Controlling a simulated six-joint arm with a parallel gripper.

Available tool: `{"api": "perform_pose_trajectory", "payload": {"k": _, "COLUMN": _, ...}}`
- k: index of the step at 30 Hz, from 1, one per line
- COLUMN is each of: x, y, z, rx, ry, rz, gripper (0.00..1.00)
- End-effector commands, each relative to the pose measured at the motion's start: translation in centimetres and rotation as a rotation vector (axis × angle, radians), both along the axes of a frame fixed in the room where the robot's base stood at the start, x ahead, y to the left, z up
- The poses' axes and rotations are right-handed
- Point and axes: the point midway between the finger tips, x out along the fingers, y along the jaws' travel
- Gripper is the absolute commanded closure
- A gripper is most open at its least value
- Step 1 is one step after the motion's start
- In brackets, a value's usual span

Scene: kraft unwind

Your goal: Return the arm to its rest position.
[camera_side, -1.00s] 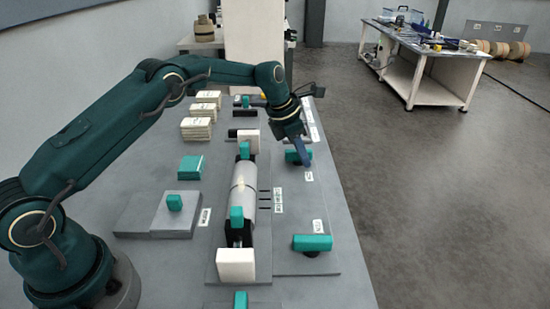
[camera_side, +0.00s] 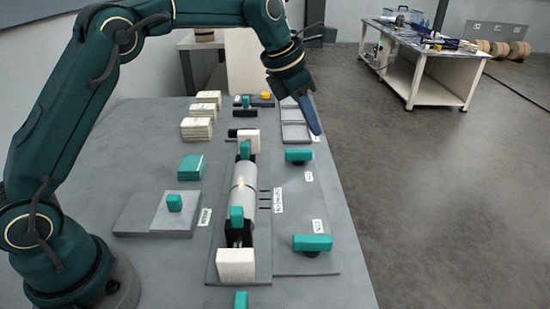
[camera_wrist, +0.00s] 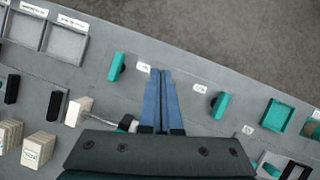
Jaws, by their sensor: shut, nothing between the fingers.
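My gripper (camera_side: 315,128) is in the air above the far right part of the grey table (camera_side: 335,262), with its blue fingers pointing down and to the right. In the wrist view my gripper (camera_wrist: 161,72) shows two blue fingers pressed together with nothing between them. It is apart from the teal handle (camera_side: 299,155) below it. That handle shows in the wrist view (camera_wrist: 117,66) left of the fingertips, and a second teal handle (camera_wrist: 222,105) lies to their right.
A grey roller (camera_side: 243,187) with white end blocks stands mid-table. The near teal handle (camera_side: 312,243) is at the right. Stacked cream blocks (camera_side: 196,129), a teal block (camera_side: 190,168) and trays (camera_side: 296,131) stand around it. The air above the right edge is free.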

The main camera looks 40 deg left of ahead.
Motion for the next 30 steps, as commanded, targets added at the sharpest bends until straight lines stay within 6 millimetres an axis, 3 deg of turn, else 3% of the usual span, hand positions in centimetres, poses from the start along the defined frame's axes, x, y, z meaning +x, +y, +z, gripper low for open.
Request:
{"api": "perform_pose_trajectory", "payload": {"k": 1, "x": -0.4, "y": 0.0, "z": 1.8, "rx": 0.001, "ry": -0.032, "rz": -0.001, "gripper": 1.00}}
{"api": "perform_pose_trajectory", "payload": {"k": 6, "x": -3.7, "y": 0.4, "z": 6.6, "rx": 0.057, "ry": -0.120, "rz": -0.073, "gripper": 1.00}}
{"api": "perform_pose_trajectory", "payload": {"k": 14, "x": -10.9, "y": 1.3, "z": 10.0, "rx": 0.302, "ry": -0.247, "rz": -0.449, "gripper": 1.00}}
{"api": "perform_pose_trajectory", "payload": {"k": 20, "x": -17.0, "y": 2.1, "z": 9.6, "rx": 0.565, "ry": -0.315, "rz": -0.860, "gripper": 1.00}}
{"api": "perform_pose_trajectory", "payload": {"k": 24, "x": -20.8, "y": 2.7, "z": 7.9, "rx": 0.758, "ry": -0.334, "rz": -1.187, "gripper": 1.00}}
{"api": "perform_pose_trajectory", "payload": {"k": 30, "x": -25.1, "y": 3.4, "z": 4.4, "rx": 0.995, "ry": -0.321, "rz": -1.673, "gripper": 1.00}}
